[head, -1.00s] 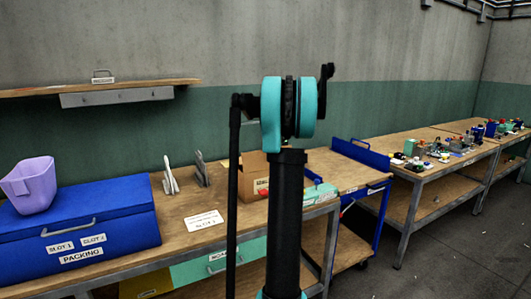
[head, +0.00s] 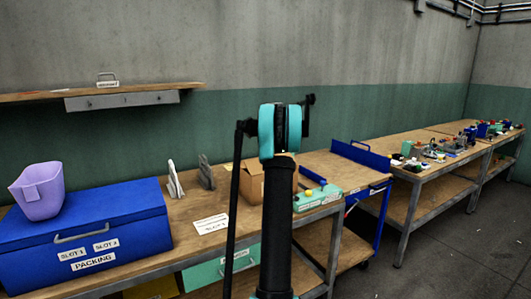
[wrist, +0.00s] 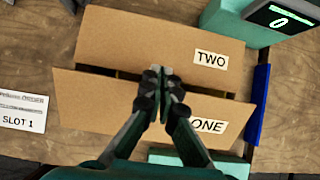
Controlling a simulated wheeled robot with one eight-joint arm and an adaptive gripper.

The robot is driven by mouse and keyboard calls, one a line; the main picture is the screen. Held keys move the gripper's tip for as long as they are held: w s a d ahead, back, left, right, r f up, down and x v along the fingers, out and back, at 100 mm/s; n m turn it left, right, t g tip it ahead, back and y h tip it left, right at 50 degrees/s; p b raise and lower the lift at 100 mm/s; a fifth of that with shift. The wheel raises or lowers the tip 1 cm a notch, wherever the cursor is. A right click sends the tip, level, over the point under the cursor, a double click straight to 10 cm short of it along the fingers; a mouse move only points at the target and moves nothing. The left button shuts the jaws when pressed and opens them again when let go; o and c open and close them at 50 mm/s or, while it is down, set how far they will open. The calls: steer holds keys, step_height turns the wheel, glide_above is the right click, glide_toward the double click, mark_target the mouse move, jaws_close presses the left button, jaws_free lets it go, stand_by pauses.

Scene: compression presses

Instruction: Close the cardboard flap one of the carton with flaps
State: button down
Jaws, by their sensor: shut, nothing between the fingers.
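The cardboard carton (head: 251,182) stands on the workbench in the head view, partly hidden by my arm. In the wrist view I look down on it. Cardboard flap one (wrist: 95,105), labelled ONE, is on the near side. Flap two (wrist: 150,38), labelled TWO, is on the far side. A narrow dark gap runs between the two flaps. My gripper (wrist: 160,72) is shut and empty, with its fingertips over the gap and its fingers across flap one. I cannot tell whether they touch it. The gripper is not clearly visible in the head view.
A teal device with a display (wrist: 282,16) stands beside the carton. A SLOT 1 card (wrist: 22,108) lies to its left. A blue PACKING box (head: 90,235) with a purple container (head: 38,192) on it stands at the bench's left. Grey upright pieces (head: 206,172) stand behind the card.

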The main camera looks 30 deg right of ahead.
steer(key=shift+x, duration=1.1)
steer(key=shift+r, duration=0.1)
stand_by(0.7)
